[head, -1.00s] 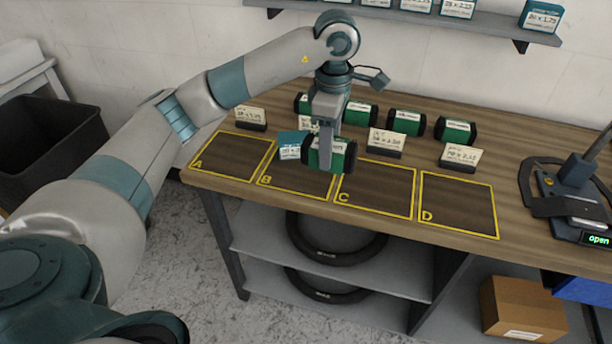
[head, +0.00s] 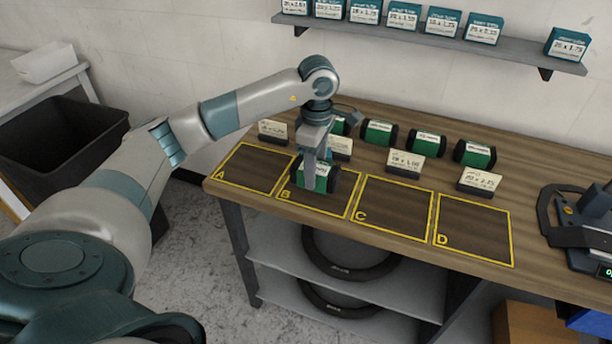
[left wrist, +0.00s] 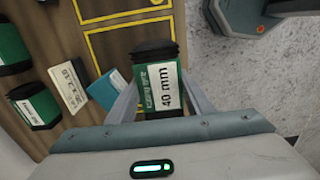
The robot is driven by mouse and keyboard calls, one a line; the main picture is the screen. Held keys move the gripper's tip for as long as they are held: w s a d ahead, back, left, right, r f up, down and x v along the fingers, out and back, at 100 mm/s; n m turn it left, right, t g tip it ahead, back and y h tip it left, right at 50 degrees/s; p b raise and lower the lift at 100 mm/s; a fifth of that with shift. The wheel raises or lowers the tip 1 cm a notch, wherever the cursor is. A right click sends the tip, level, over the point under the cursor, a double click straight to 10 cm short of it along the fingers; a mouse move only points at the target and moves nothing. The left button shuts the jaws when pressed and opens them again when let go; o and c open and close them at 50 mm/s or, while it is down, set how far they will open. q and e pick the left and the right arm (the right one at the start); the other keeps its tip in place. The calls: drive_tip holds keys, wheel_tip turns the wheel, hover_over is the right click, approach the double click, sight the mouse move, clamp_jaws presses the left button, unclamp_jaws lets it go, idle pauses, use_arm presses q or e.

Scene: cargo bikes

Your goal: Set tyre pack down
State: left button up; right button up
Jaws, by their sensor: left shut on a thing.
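My left gripper (head: 316,180) is shut on a green tyre pack (head: 322,178) with black ends, over square B (head: 315,205) on the wooden bench. In the left wrist view the pack (left wrist: 160,85) sits between the two fingers, its white label reading "40 mm". I cannot tell whether its underside touches the bench. Squares A (head: 250,170), C (head: 392,208) and D (head: 472,232) are yellow-outlined and bare. My right gripper is not in view.
A small teal box (left wrist: 107,90) lies close beside the held pack. Several green packs (head: 425,143) and label cards (head: 405,163) stand behind the squares. A dark device (head: 590,220) stands at the bench's right. A black bin (head: 60,145) is at left.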

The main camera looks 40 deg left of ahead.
use_arm(q)
drive_tip(key=a+f, duration=0.1)
drive_tip(key=a, duration=0.2)
drive_tip(key=shift+f+p, duration=0.3)
drive_tip(key=shift+f, duration=0.05)
drive_tip(key=shift+f, duration=0.1)
drive_tip(key=shift+f+p, duration=1)
drive_tip(key=shift+f, duration=0.9)
drive_tip(key=shift+f, duration=0.1)
drive_tip(key=o, duration=1.4)
